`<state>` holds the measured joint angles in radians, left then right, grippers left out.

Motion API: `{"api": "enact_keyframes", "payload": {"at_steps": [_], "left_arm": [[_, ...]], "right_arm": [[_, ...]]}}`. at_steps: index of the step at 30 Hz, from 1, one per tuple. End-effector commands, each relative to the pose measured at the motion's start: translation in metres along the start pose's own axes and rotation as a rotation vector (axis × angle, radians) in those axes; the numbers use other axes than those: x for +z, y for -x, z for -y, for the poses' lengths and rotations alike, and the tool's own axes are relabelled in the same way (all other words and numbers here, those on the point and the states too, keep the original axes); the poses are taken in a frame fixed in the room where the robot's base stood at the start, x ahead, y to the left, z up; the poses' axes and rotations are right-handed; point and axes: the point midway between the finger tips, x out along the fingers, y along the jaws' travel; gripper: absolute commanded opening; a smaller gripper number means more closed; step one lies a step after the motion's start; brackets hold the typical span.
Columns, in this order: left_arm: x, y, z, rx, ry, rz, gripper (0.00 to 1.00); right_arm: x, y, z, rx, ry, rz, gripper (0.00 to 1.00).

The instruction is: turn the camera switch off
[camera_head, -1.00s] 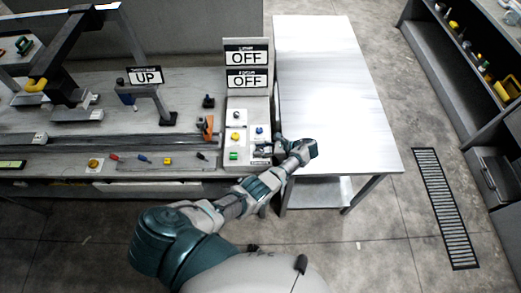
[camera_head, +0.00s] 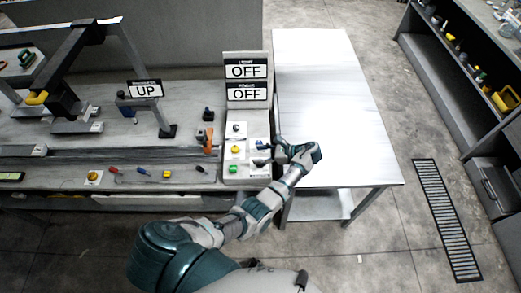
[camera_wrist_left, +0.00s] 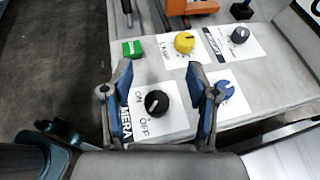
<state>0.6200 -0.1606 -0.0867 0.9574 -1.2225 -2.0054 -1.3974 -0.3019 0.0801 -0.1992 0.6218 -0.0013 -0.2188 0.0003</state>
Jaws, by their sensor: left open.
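The camera switch (camera_wrist_left: 157,103) is a round black knob on a white label in the left wrist view. The label reads ON and OFF beside it, and part of the word CAMERA shows. A pale line marks the knob, but I cannot tell surely which word it points to. My left gripper (camera_wrist_left: 164,108) is open, with its blue-padded fingers on either side of the knob in that view. Contact is not visible. In the head view the left gripper (camera_head: 263,153) reaches leftward over the panel's right edge and hides the knob. My right gripper is not in view.
The panel (camera_head: 246,180) also carries a yellow knob (camera_wrist_left: 184,42), another black knob (camera_wrist_left: 239,35), a blue knob (camera_wrist_left: 224,90) and a green button (camera_wrist_left: 132,48). Two OFF signs (camera_head: 247,71) stand behind it. A bare table (camera_head: 325,110) lies to the right.

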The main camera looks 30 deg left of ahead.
Motion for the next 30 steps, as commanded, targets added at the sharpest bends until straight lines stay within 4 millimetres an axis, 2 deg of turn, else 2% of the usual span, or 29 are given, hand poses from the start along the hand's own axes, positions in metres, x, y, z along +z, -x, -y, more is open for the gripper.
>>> {"api": "enact_keyframes", "payload": {"at_steps": [3, 9, 30], "left_arm": [[0.019, 0.009, 0.0, 0.0, 0.003, -0.002, 0.59], [0.033, 0.015, 0.001, 0.0, 0.0, 0.0, 0.59], [0.034, 0.016, 0.001, 0.0, 0.0, 0.001, 0.59]], "right_arm": [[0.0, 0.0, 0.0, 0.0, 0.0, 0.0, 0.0], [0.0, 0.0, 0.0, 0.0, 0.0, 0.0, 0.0], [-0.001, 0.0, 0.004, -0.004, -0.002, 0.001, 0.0]]}}
